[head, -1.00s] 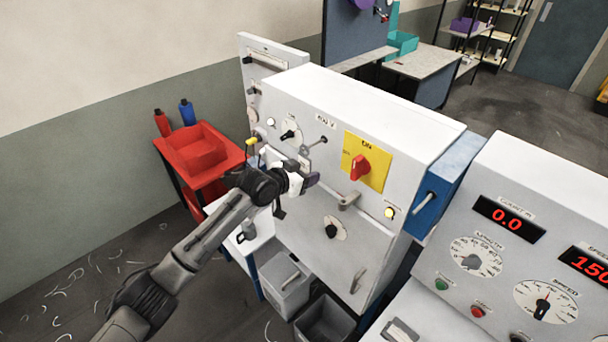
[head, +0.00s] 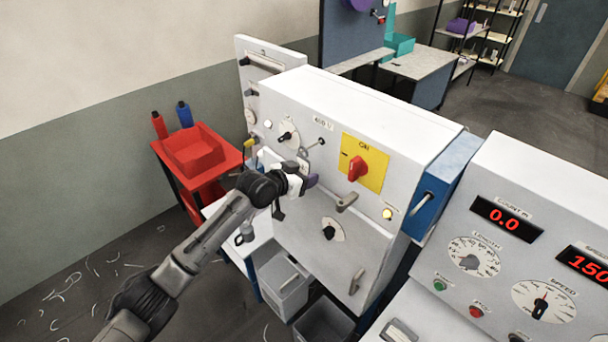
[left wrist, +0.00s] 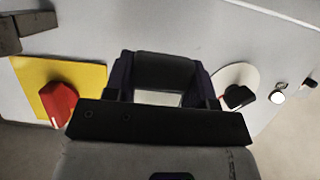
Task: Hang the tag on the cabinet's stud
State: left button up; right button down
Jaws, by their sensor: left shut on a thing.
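My left gripper (head: 302,182) is in front of the cabinet (head: 282,224), just below the stud (head: 321,141), a short rod on the front panel between the dial and the yellow switch plate. It is shut on the tag (head: 304,164), which shows as a small pale piece just above the jaws. Between the dark fingers (left wrist: 162,82) in the left wrist view, a pale strip of the tag (left wrist: 158,98) shows. The stud is hidden in that view. I cannot tell whether the tag touches the stud. My right gripper is out of view.
A red rotary switch (head: 358,169) on a yellow plate and a grey handle (head: 347,202) stick out to the right of the gripper. A dial (head: 289,134) is at the upper left. A red tray (head: 195,150) stands left of the cabinet, grey bins (head: 283,283) below.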

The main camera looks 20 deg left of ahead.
pick_arm(q)
jog(key=shift+f, duration=0.2)
jog(key=o, duration=1.1)
jog(key=p+v, duration=0.2)
jog(key=v, duration=0.1)
jog(key=p+v, duration=0.5)
jog(key=v, duration=0.1)
jog(key=shift+s+f, duration=0.1)
jog(key=shift+f, duration=0.2)
dwell(0.3)
